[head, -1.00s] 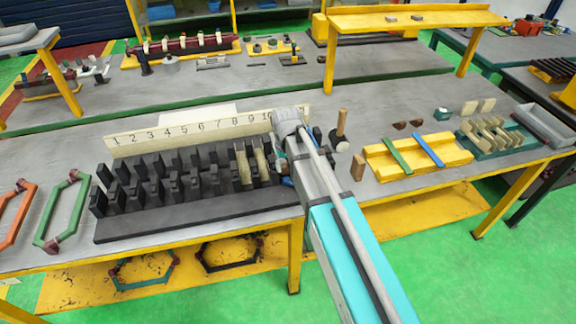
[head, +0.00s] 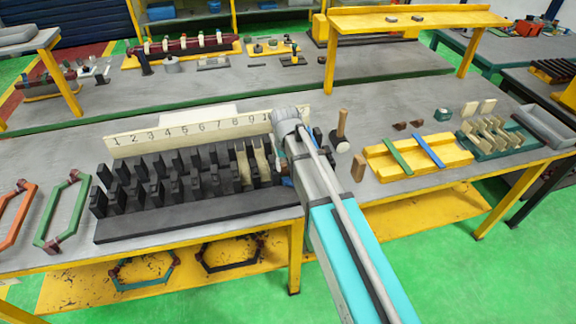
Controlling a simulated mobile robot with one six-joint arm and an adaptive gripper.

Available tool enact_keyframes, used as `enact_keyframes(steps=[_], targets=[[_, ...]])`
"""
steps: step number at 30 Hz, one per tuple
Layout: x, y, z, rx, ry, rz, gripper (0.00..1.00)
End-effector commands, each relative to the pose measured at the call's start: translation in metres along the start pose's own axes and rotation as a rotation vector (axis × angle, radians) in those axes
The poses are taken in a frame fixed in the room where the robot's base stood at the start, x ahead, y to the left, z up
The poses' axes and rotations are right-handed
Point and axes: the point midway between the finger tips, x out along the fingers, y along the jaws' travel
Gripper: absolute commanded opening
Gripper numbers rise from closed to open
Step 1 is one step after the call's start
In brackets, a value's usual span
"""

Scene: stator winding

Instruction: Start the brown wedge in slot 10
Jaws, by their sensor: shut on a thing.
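The black slotted stator block (head: 190,219) lies on the table below a cream number board (head: 150,143). Cream strips (head: 262,165) stand in slots near that end. My gripper (head: 284,172) is down at the right end of the block, mostly hidden behind my arm. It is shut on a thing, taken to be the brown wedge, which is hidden. I cannot tell whether it touches slot 10. Two small brown wedges (head: 400,126) lie on the table to the right.
A mallet (head: 341,128) and a wooden block (head: 358,168) stand close right of my arm. A yellow fixture (head: 442,158) with green and blue strips and a teal rack (head: 510,146) are further right. Green (head: 52,236) and orange (head: 14,222) coils lie at the left.

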Motion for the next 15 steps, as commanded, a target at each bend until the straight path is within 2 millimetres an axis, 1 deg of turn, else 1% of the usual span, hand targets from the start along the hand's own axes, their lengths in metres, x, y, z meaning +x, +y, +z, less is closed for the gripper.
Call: enact_keyframes(steps=[15], targets=[[0.0000,0.0003,-0.0078,0.000,0.000,0.000,0.00]])
